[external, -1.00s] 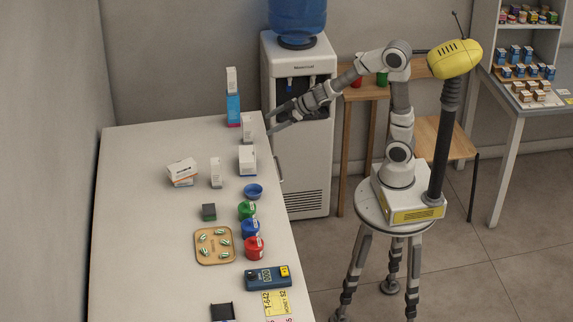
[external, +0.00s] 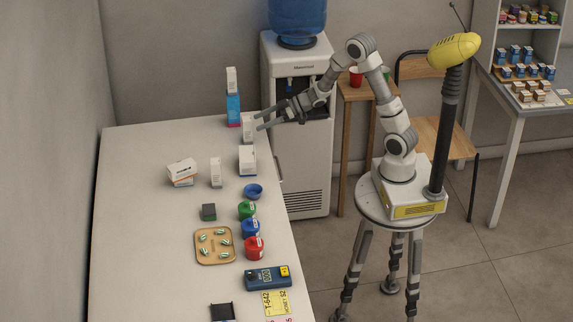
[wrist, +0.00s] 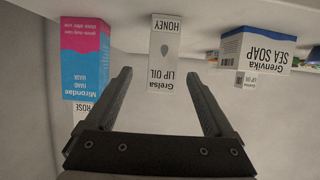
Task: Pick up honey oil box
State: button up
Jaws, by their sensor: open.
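The honey oil box (wrist: 163,55) is a narrow white box printed "HONEY" and "Grelsa LIP OIL". It appears upside down in the wrist view, centred between the fingers. In the external view this white box (external: 248,133) stands upright near the counter's far right edge. My gripper (external: 260,121) is at that edge, its fingers pointing left towards the box. In the wrist view my gripper (wrist: 159,76) is open, with one finger on each side of the box and nothing held. I cannot tell whether the fingertips reach alongside the box.
A sea soap box (wrist: 255,50) is on the other side. A water dispenser (external: 300,170) stands beside the counter. The counter's left side (external: 135,235) is clear.

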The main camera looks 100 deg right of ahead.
aim_at(247, 130)
jog(key=x, duration=0.4)
jog(key=shift+w+f, duration=0.1)
jog(key=shift+w, duration=0.05)
jog(key=b+x, duration=0.1)
jog(key=x, duration=0.4)
jog(key=shift+a+f+b, duration=0.15)
jog(key=shift+b, duration=0.2)
grip_shut()
